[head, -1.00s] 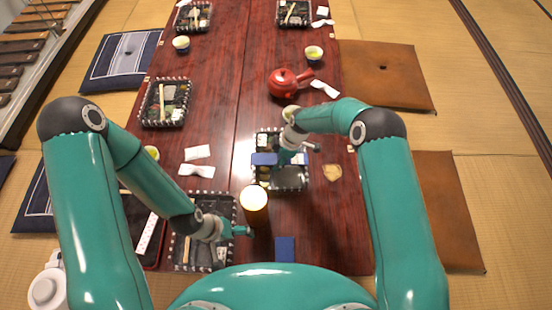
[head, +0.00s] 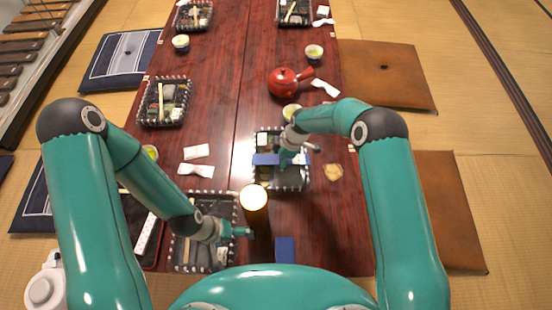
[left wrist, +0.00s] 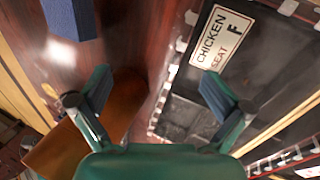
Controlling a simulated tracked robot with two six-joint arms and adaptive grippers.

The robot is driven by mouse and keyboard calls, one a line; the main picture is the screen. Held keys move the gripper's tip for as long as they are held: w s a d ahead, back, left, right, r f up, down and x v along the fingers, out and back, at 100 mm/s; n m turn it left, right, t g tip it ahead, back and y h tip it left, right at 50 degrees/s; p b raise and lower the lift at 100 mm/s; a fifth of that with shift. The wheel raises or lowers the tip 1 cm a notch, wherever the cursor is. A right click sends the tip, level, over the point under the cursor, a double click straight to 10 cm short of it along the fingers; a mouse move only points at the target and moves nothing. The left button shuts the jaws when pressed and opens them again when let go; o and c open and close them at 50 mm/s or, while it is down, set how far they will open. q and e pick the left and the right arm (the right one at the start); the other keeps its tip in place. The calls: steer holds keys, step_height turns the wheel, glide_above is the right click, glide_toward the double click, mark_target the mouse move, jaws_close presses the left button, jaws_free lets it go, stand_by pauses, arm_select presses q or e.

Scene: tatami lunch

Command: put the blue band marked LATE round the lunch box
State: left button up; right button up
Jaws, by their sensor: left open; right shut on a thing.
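The lunch box (head: 293,183), a dark tray with a pale patterned rim, stands on the table in the head view. A blue band (head: 265,160) lies across its middle; its lettering is not readable. My right gripper (head: 297,158) is shut on the band over the box, and the arm hides part of both. I cannot tell whether the band passes under the box. My left gripper (head: 248,232) is open and empty, low beside another lunch box (head: 178,250). In the left wrist view its fingers (left wrist: 158,92) are apart, near a box label (left wrist: 220,38) reading CHICKEN SEAT F.
A blue block (head: 285,249) lies near the front edge. A red teapot (head: 283,83), cups and more lunch boxes (head: 163,103) stand farther back. The table's right front is clear.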

arm_select(q)
steer(key=shift+f, duration=0.25)
arm_select(e)
steer(key=shift+s+d+f, duration=0.25)
steer(key=shift+s+f, duration=0.15)
steer(key=shift+f, duration=0.25)
steer(key=shift+c, duration=0.3)
steer(key=c, duration=0.4)
arm_select(q)
steer(key=shift+w, duration=0.1)
steer(key=shift+f+b, duration=0.45)
arm_select(e)
steer(key=shift+o, duration=0.4)
steer(key=shift+w+a+f, duration=0.15)
steer(key=shift+a+f, duration=0.05)
steer(key=shift+f, duration=0.05)
arm_select(q)
steer(key=shift+f+b, duration=0.5)
arm_select(e)
steer(key=shift+o, duration=0.2)
steer(key=shift+w+a+f, duration=0.1)
steer(key=shift+w+f, duration=0.05)
steer(key=shift+w, duration=0.15)
steer(key=o, duration=1.6)
arm_select(q)
steer(key=shift+r, duration=0.1)
arm_select(e)
steer(key=shift+r, duration=0.2)
